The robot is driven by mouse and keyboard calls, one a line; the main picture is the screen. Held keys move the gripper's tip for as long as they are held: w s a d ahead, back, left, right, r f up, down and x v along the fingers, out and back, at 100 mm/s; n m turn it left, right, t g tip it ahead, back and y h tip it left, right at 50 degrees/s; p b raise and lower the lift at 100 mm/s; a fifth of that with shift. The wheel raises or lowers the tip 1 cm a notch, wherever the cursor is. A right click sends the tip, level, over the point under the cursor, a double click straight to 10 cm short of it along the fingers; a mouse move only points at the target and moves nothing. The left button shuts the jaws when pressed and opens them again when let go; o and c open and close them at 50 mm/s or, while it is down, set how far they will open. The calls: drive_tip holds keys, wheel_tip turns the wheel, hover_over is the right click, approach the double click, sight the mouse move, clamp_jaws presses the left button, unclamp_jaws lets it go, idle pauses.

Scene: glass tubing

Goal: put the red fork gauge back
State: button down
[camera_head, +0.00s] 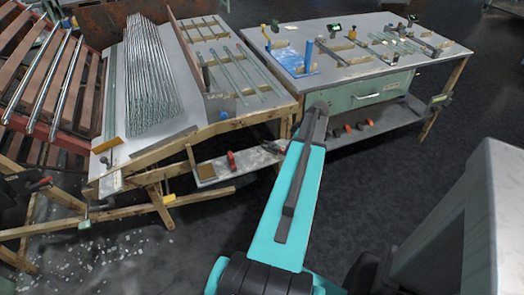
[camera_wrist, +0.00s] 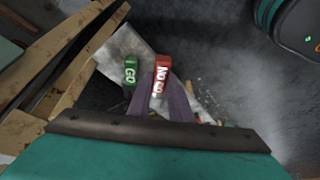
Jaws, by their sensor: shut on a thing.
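In the wrist view the red fork gauge (camera_wrist: 162,72), a red block marked NO GO, sits at the tips of my gripper (camera_wrist: 163,92). The two dark fingers are close together and shut on it. A green gauge marked GO (camera_wrist: 130,70) is just to its left, apart from the fingers. Behind both is a pale, worn board (camera_wrist: 122,44). I cannot tell whether the red gauge touches the board. The fork ends of the gauges are not clear. In the head view my arm reaches toward the benches, and my gripper is hidden.
Wooden beams (camera_wrist: 62,55) run close on the left in the wrist view. In the head view a bench with glass tubes (camera_head: 205,140) stands left and a second bench with a drawer (camera_head: 362,97) stands right. Low shelves lie beneath. The dark floor at right (camera_head: 440,150) has free room.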

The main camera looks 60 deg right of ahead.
sight(273, 150)
drive_tip(key=w+a, duration=0.1)
drive_tip(key=w, duration=0.2)
drive_tip(key=w+a+p, duration=0.1)
drive_tip(key=w, duration=0.3)
drive_tip(key=w+a+f, duration=0.1)
drive_tip(key=w, duration=0.3)
drive_tip(key=shift+w, duration=0.15)
drive_tip(key=shift+f, duration=0.15)
drive_tip(key=shift+f+p, duration=0.55)
drive_tip(key=shift+f, duration=1.1)
drive_tip(key=c, duration=1.6)
unclamp_jaws()
drive_tip(key=shift+b+v, duration=0.7)
drive_tip(key=shift+v, duration=5.3)
drive_tip(key=shift+d, duration=0.1)
